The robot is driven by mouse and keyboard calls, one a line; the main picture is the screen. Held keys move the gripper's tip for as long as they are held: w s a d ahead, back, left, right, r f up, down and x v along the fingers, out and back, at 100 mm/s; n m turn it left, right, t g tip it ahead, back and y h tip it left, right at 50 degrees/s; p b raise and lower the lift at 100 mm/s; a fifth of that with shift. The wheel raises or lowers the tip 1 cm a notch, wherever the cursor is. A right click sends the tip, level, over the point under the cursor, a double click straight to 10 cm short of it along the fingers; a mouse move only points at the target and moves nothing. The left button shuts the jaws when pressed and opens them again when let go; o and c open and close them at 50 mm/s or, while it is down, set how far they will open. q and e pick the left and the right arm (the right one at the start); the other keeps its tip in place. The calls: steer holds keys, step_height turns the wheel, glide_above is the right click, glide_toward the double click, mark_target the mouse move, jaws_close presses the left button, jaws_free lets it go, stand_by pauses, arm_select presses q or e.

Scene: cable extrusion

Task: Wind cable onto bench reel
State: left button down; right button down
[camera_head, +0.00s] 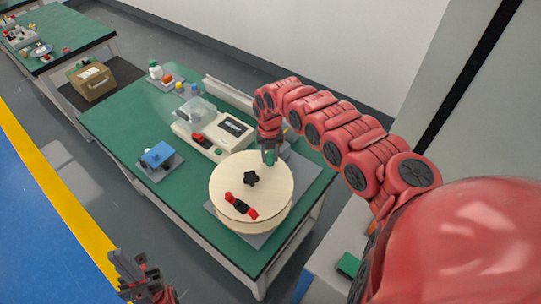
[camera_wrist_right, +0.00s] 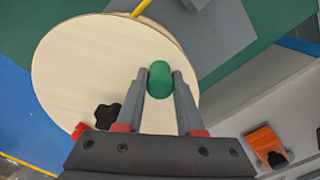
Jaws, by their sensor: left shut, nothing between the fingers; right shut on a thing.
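The bench reel (camera_head: 225,185) is a pale round disc on a grey plate at the near end of the green bench. A black star knob (camera_head: 251,179) sits at its middle and a red and black piece (camera_head: 241,206) near its front edge. My right gripper (camera_head: 269,157) is over the reel's far right part. The right wrist view shows its fingers (camera_wrist_right: 160,85) shut on a green handle knob (camera_wrist_right: 160,79) above the disc (camera_wrist_right: 85,60). A short yellow length, perhaps cable (camera_wrist_right: 141,7), shows beyond the rim. My left gripper (camera_head: 130,275) is shut and empty, away from the bench.
A white machine with a screen (camera_head: 236,128) stands behind the reel. A blue block (camera_head: 157,154) on a grey plate is at the bench's left edge. Small bottles (camera_head: 155,70) are at the far end. A cardboard box (camera_head: 92,82) stands beyond the bench.

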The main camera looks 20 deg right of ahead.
steer(key=c, duration=0.5)
jaws_free()
steer(key=shift+w, duration=0.1)
steer(key=shift+c, duration=0.2)
steer(key=shift+r, duration=0.1)
steer(key=shift+r, duration=0.3)
step_height(320, 180, up, 17)
steer(key=b, duration=0.5)
steer(key=shift+f, duration=0.2)
steer(key=shift+a+f, duration=0.1)
steer(key=shift+a, duration=0.05)
